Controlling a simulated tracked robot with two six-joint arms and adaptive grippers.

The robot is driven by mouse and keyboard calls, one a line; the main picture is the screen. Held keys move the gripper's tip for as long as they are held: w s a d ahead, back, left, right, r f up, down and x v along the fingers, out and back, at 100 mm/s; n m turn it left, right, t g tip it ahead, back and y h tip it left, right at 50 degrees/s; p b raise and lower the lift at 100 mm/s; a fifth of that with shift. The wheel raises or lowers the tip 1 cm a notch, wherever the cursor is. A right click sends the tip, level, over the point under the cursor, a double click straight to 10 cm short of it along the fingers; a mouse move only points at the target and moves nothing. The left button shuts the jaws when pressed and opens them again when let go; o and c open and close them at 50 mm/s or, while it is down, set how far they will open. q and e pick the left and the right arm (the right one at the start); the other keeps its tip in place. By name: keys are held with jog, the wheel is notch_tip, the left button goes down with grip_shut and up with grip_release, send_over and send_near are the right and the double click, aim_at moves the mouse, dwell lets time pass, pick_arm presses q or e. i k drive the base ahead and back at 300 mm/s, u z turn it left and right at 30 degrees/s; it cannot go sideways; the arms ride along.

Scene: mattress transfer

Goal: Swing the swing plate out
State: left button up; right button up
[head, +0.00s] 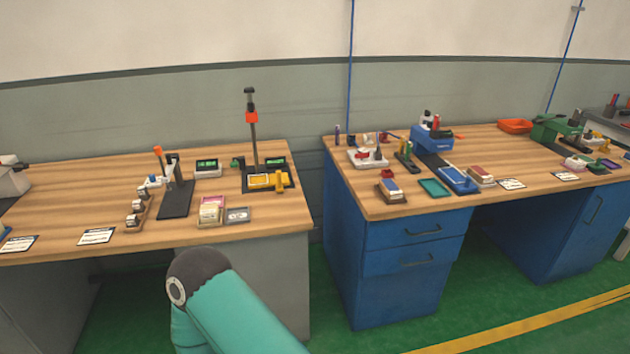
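Neither of my grippers is in view. One teal arm link of mine with a dark joint rises at the bottom, left of centre. On the left table (255,220), a black base (250,187) carries a tall dark post (255,140) with an orange collar (252,116). A yellow plate (259,181) and a yellow block (281,181) sit on this base. Left of it stands a black stand (177,199) with an upright lever that has an orange tip (157,150). I cannot tell which part is the swing plate.
A wooden holder (138,216), a card box (211,209) and paper labels (97,236) lie on the left table. A gap separates it from the blue workbench (375,208), which holds a teal tray (435,188), an orange tray (515,126) and several fixtures. Green floor shows in front.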

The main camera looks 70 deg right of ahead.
aim_at(278, 180)
jog(key=u, duration=1.3)
jog(key=i, duration=0.1)
jog(key=z, duration=2.95)
jog(key=i, duration=1.15)
jog(key=u, duration=0.2)
